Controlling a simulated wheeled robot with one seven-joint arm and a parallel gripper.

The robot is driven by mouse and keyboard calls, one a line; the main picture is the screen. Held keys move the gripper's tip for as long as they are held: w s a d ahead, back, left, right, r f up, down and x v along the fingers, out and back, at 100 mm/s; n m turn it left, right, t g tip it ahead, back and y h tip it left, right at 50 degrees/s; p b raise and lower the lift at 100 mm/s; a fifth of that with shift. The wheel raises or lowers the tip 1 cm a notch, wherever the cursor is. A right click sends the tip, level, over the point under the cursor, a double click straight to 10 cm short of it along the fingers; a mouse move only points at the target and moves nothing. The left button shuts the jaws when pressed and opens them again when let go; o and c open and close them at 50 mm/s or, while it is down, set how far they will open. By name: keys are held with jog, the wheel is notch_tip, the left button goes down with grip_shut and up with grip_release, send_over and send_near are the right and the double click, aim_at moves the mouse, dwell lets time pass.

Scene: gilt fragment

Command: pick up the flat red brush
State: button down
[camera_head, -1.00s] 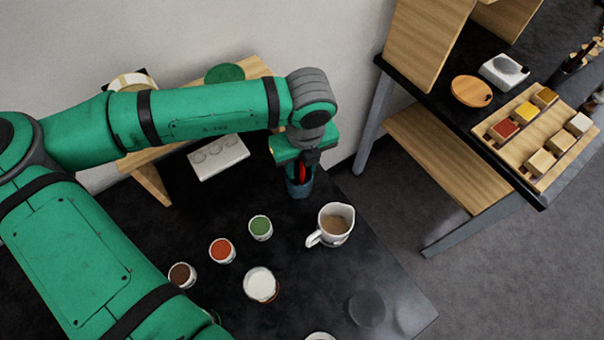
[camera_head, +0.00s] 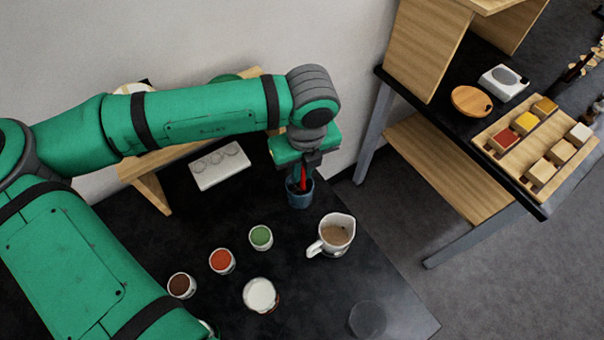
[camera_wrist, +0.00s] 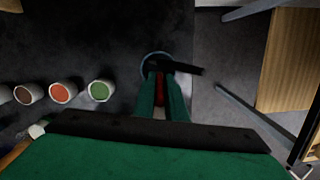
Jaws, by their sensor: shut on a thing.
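The flat red brush (camera_head: 303,180) stands upright in a dark blue cup (camera_head: 299,197) on the black table. My gripper (camera_head: 302,167) is above the cup and shut on the brush's red handle. In the wrist view my gripper (camera_wrist: 160,88) has its two green fingers on either side of the red brush (camera_wrist: 160,90), over the cup (camera_wrist: 152,58). A dark stick-like thing (camera_wrist: 185,68) leans out over the cup's rim. The brush's lower end is hidden inside the cup.
A beige-filled jug (camera_head: 334,234) stands right of the cup. Small pots of green (camera_head: 261,237), red (camera_head: 221,260) and brown (camera_head: 181,285) paint and a white-filled jar (camera_head: 260,294) stand in front. A white palette (camera_head: 219,166) lies to the left.

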notch_tip(320, 180, up, 25)
jog(key=shift+r, duration=0.2)
jog(key=shift+s, duration=0.1)
dwell(1.2)
